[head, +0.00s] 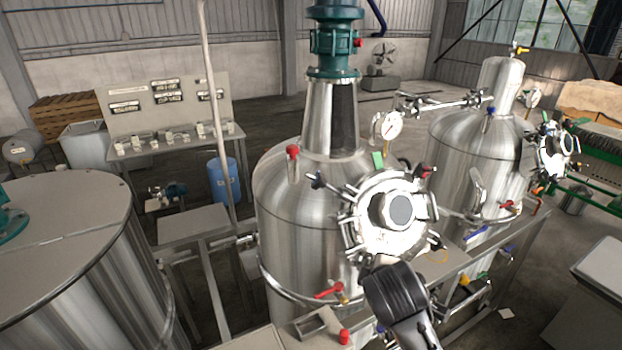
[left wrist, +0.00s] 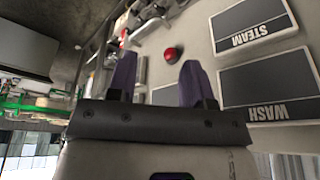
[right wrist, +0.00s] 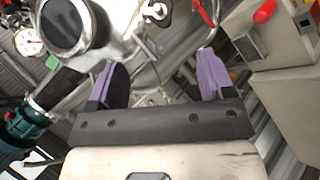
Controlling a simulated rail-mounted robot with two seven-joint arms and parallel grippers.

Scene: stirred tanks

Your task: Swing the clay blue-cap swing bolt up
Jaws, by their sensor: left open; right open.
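The near tank's round hatch (head: 392,212) has a dark sight glass and several swing bolts around its rim. One dark blue-capped bolt (head: 317,181) sticks out at its upper left; I cannot tell whether its body is clay-coloured. Other dark caps sit around the rim, too small to tell apart. In the right wrist view the hatch (right wrist: 105,22) is at the upper left, with a silver bolt eye (right wrist: 156,11) beside it. My right gripper (right wrist: 157,60) is open and empty, apart from the hatch. My left gripper (left wrist: 159,60) is open and empty over a labelled panel, outside the head view.
A second tank (head: 470,150) with its own hatch (head: 556,150) stands at the right. A large tank (head: 75,260) fills the left. The left wrist view shows STEAM (left wrist: 250,25) and WASH (left wrist: 268,90) panels and a red button (left wrist: 172,54).

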